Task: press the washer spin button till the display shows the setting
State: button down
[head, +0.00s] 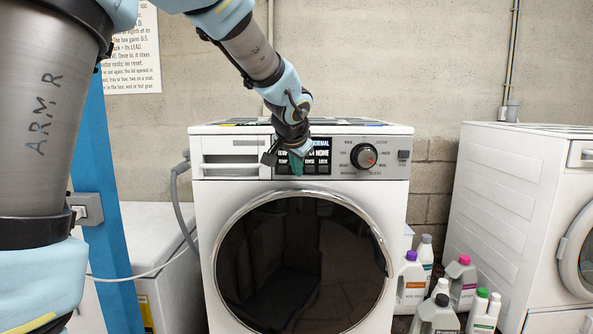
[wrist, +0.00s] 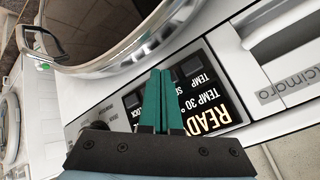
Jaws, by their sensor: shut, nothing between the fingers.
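The washer (head: 202,240) stands in the middle of the head view, with its dark display (head: 322,154) at the top centre. The display shows "NORMAL" and a line ending in "NONE"; my gripper hides part of it. In the wrist view the display (wrist: 208,112) is upside down, with "READ" and "TEMP 30" legible. A row of small dark buttons lies below it, one marked "TEMP" (wrist: 202,80). An "S" shows beside it, its button mostly hidden by my fingers. My gripper (head: 296,165) is shut and empty, its teal fingertips (wrist: 168,72) over the button row. Contact cannot be told.
A round knob (head: 364,156) sits right of the display, and a drawer (head: 231,160) left of it. The round door (head: 300,262) is below. Several bottles (head: 462,283) stand on the floor between this washer and another white machine (head: 510,190).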

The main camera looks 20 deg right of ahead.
jog(key=shift+w+d, duration=0.1)
jog(key=shift+w, duration=0.1)
jog(key=shift+s, duration=0.1)
dwell(0.4)
jog(key=shift+s+a+b, duration=0.3)
jog(key=shift+s+b, duration=0.2)
jog(key=shift+s, duration=0.15)
jog(key=shift+s+f, duration=0.1)
jog(key=shift+s+a+b, duration=0.35)
jog(key=shift+s+b, duration=0.15)
jog(key=shift+s, duration=0.2)
jog(key=shift+s+a+b, duration=0.4)
jog(key=shift+s+b, duration=0.05)
jog(key=shift+s, duration=0.3)
jog(key=shift+s+a+b, duration=0.35)
jog(key=shift+s+b, duration=0.15)
jog(key=shift+s, duration=0.2)
